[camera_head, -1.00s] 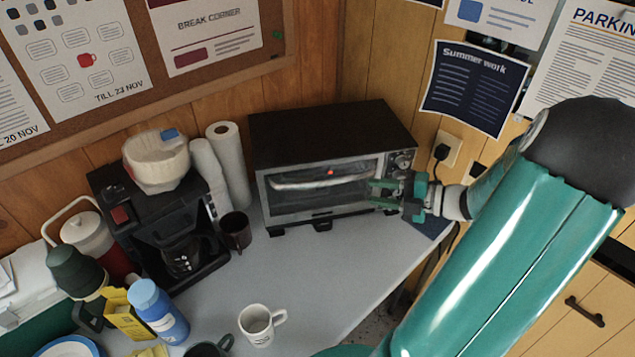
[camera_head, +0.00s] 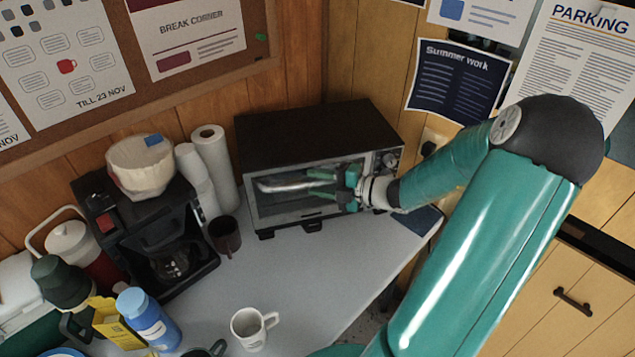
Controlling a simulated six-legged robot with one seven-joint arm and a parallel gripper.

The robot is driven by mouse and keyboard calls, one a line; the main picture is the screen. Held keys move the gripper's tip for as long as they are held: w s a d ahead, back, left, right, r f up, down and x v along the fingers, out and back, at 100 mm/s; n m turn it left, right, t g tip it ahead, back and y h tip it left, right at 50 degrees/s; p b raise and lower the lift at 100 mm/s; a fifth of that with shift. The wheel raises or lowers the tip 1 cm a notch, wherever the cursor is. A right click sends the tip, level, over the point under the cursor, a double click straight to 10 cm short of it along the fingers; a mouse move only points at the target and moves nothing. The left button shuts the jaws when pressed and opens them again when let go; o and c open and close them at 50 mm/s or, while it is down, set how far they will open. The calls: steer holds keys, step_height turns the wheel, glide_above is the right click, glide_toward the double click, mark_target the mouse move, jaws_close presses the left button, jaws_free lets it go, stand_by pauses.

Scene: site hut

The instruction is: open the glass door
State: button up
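The glass door (camera_head: 280,206) is the front of a black-topped toaster oven (camera_head: 315,135) on the grey table, and it looks shut. A bright bar handle (camera_head: 285,186) runs across its upper part. My gripper (camera_head: 310,183) is in front of the door at handle height, over the handle's right part. Its two green fingers are apart, one above the other, pointing left. I cannot tell whether they touch the handle. My gripper hides the right part of the door and handle. A knob (camera_head: 389,160) shows at the oven's upper right.
A coffee maker (camera_head: 150,235) and paper towel rolls (camera_head: 214,165) stand left of the oven, with a dark mug (camera_head: 224,234) close by. A white mug (camera_head: 252,328) and a blue bottle (camera_head: 148,318) are nearer. The grey table (camera_head: 300,270) before the oven is clear.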

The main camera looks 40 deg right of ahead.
steer(key=shift+w+a, duration=0.1)
steer(key=shift+w, duration=0.1)
steer(key=shift+c, duration=0.3)
jaws_close()
steer(key=shift+s, duration=0.1)
